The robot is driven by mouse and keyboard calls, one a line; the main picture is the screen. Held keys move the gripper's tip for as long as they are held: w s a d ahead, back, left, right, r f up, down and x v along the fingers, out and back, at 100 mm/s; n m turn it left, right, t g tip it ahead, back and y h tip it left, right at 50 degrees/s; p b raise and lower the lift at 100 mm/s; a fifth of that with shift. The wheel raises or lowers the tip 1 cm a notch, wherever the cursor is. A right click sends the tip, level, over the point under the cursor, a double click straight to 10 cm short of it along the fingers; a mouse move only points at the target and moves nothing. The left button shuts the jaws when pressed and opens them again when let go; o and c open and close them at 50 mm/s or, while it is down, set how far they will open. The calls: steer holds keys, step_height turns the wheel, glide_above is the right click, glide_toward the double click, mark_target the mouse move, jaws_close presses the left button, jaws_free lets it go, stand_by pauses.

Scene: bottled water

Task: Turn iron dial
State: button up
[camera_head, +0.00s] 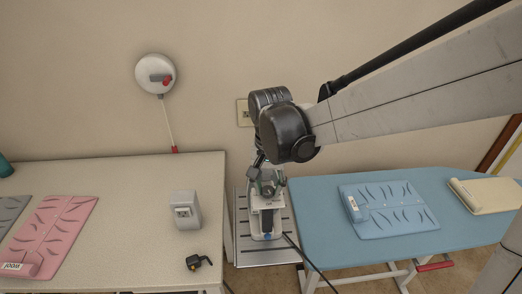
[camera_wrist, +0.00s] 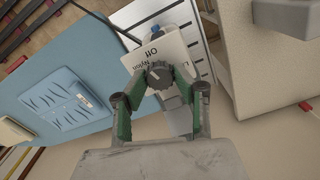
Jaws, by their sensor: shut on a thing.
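The iron (camera_head: 265,222) stands upright on a slatted metal stand between the beige table and the blue ironing board. In the wrist view its pale body (camera_wrist: 143,54) carries printed letters and a round dark dial (camera_wrist: 160,76) with a light pointer mark. My gripper (camera_wrist: 161,78) has its green-padded fingers on either side of the dial and is shut on it. In the head view my gripper (camera_head: 265,184) is at the iron's upper part, and the arm hides the dial there.
The slatted metal stand (camera_head: 283,257) lies under the iron, with a dark cord running off right. The blue ironing board (camera_head: 320,235) holds a folded blue item (camera_head: 390,222). The beige table (camera_head: 130,190) at left holds a grey box (camera_head: 185,210) and a small black item (camera_head: 198,262).

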mark_target(268, 189)
steer(key=n+b, duration=0.1)
steer(key=n, duration=0.5)
steer(key=shift+b, duration=0.4)
steer(key=n+b, duration=0.1)
steer(key=n, duration=0.4)
steer(key=shift+n, duration=0.4)
steer(key=o, duration=1.1)
steer(key=shift+o, duration=0.2)
steer(key=shift+r, duration=0.1)
step_height(268, 189, up, 12)
